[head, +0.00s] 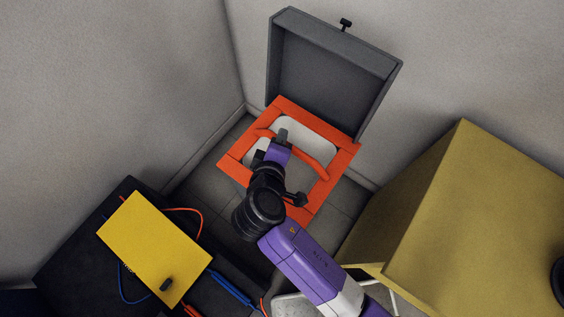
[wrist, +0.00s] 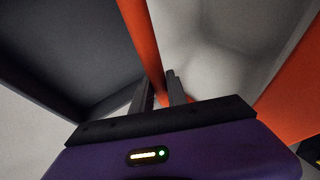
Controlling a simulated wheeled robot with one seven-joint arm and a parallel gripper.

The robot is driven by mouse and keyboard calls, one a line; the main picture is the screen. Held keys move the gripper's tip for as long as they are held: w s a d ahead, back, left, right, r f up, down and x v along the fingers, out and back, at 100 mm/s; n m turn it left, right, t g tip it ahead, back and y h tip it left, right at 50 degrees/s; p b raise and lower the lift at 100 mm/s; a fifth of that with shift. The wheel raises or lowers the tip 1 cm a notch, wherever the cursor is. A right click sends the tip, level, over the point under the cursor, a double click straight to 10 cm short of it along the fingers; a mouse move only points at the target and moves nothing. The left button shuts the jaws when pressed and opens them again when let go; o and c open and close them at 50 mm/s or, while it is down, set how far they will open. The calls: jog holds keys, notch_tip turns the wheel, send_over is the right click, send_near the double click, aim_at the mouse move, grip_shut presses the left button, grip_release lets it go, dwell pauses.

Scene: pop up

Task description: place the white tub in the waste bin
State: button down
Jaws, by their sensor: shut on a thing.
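The white tub (head: 312,136) sits inside a square orange frame (head: 340,172) with rounded corners showing. An orange bar (head: 313,168), which looks like a handle, runs across it. In the wrist view a smooth white surface (wrist: 215,45) lies beside the bar (wrist: 142,32). My gripper (head: 283,136) reaches down over the frame's opening. In the wrist view its fingertips (wrist: 158,82) are shut on the bar. My wrist hides the near part of the tub. I cannot make out a thing that is clearly the waste bin.
A dark grey lid (head: 325,80) stands open behind the frame, against the wall corner. A yellow panel (head: 155,248) on a dark box, with cables, is at lower left. A large olive-yellow box (head: 465,215) stands at the right. Some tiled floor (head: 208,180) is bare.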

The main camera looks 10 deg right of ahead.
notch_tip(320, 180, down, 14)
jog(key=shift+f+b, duration=0.1)
jog(key=shift+b, duration=0.85)
jog(key=c, duration=1.3)
grip_release()
jog(key=v, duration=1.2)
jog(key=shift+a+p, duration=0.1)
jog(key=shift+p, duration=0.2)
